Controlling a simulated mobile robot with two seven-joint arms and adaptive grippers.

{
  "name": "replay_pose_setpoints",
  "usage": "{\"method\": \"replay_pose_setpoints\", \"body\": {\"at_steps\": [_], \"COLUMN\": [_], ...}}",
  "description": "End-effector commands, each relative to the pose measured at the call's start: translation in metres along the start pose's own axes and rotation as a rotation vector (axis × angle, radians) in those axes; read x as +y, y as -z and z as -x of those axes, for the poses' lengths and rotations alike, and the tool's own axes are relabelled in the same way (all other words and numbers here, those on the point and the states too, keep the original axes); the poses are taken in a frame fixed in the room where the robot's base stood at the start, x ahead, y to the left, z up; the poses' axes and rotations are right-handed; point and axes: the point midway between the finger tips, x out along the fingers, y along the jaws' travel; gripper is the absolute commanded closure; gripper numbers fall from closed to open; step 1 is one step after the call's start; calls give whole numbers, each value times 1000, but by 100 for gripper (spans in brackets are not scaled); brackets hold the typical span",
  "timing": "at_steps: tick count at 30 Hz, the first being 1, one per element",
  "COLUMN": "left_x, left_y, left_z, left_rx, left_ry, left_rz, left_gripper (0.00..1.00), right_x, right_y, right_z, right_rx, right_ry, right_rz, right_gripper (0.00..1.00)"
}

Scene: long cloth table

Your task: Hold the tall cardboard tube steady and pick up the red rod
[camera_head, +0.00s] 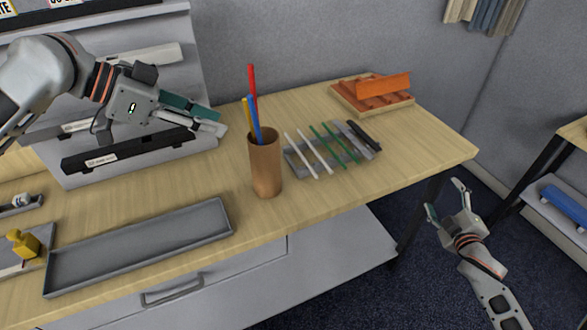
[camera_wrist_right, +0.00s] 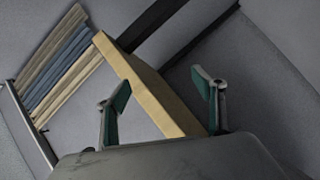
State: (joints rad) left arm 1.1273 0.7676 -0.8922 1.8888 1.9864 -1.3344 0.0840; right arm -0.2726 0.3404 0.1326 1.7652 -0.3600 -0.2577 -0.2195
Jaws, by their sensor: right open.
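The tall brown cardboard tube (camera_head: 265,170) stands upright on the table, left of the grey rack.
A grey rack (camera_head: 294,164) holding white, green and dark rods lies right of the tube. An orange-lined wooden box (camera_head: 401,106) stands behind it. A long grey tray (camera_head: 140,246) lies at front left. A yellow object (camera_head: 22,243) sits further left.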

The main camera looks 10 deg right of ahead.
Motion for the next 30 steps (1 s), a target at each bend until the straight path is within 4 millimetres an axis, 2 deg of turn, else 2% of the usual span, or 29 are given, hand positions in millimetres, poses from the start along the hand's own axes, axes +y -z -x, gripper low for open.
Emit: {"method": "replay_pose_setpoints", "body": {"at_steps": [1, 3, 12, 15, 17, 22, 26, 30], "left_x": [0, 0, 0, 0, 0, 0, 0, 0], "left_y": [0, 0, 0, 0, 0, 0, 0, 0], "left_z": [0, 0, 0, 0, 0, 0, 0, 0], "left_rx": [0, 0, 0, 0, 0, 0, 0, 0], "left_ry": [0, 0, 0, 0, 0, 0, 0, 0], "left_rz": [0, 0, 0, 0, 0, 0, 0, 0], "left_gripper": [72, 72, 72, 72, 72, 72, 72, 72], "right_x": [26, 57, 174, 165, 163, 151, 135, 110], "right_y": [-6, -14, -41, 6, 30, 109, 176, 246], "right_z": [-11, -21, -48, -52, -53, -52, -43, -24], "right_rx": [-6, -15, -73, 9, 51, 192, 319, 460], "right_ry": [-41, -91, -266, -275, -286, -327, -372, -430], "right_rz": [44, 99, 292, 389, 451, 641, 810, 999], "right_gripper": [32, 32, 32, 32, 32, 32, 32, 32]}}
